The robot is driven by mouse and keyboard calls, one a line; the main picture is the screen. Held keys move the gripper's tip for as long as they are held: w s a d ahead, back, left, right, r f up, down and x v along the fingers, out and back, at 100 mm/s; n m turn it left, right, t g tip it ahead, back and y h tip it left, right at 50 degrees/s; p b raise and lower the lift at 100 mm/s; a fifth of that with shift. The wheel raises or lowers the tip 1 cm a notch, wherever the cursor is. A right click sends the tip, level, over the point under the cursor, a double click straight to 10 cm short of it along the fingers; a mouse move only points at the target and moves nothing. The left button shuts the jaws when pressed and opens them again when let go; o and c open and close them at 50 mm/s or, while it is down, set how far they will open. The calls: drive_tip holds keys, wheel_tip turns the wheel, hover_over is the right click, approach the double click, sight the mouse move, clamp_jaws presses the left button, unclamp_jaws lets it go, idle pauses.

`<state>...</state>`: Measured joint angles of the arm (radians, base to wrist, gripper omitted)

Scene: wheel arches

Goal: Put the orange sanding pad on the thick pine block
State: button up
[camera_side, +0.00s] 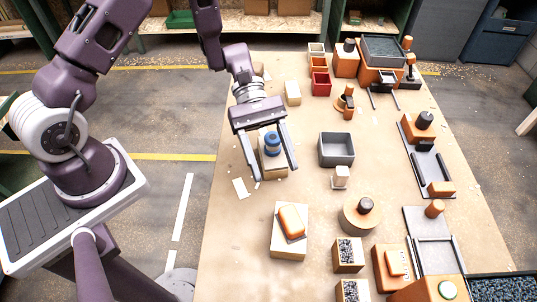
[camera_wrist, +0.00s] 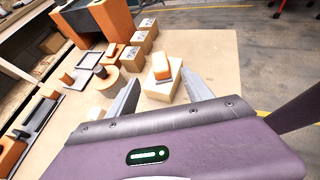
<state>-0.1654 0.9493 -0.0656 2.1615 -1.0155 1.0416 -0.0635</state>
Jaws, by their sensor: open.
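The orange sanding pad (camera_side: 291,220) lies at a slight tilt in angle on top of a pale pine block (camera_side: 288,244) at the table's front left. The pad (camera_wrist: 161,66) also shows on this block (camera_wrist: 162,90) in the wrist view, beyond my fingertips. My gripper (camera_side: 277,173) is open and empty, behind the pad and apart from it in the side view. Its spread fingers (camera_wrist: 163,91) show in the wrist view. Another pale wooden block (camera_side: 270,167) with a blue knob-like piece (camera_side: 272,143) shows between the fingers, partly hidden. I cannot tell which block is thicker.
A grey open bin (camera_side: 336,150) stands right of my gripper. A round wooden piece with a knob (camera_side: 362,214) and a box of dark bits (camera_side: 348,254) stand right of the pad. A small pale block (camera_side: 292,93) stands behind. The table's left strip is mostly clear.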

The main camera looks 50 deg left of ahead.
drive_tip(key=s+a+r+m+t+y, duration=0.5)
drive_tip(key=s+a+r+m, duration=0.1)
drive_tip(key=r, duration=0.5)
drive_tip(key=s+a+r+m+t+y, duration=0.5)
drive_tip(key=s+a+r+m+y, duration=0.1)
drive_tip(key=r, duration=0.4)
drive_tip(key=shift+s+a+r+m, duration=0.4)
drive_tip(key=shift+s+m, duration=0.3)
drive_tip(key=shift+s, duration=0.15)
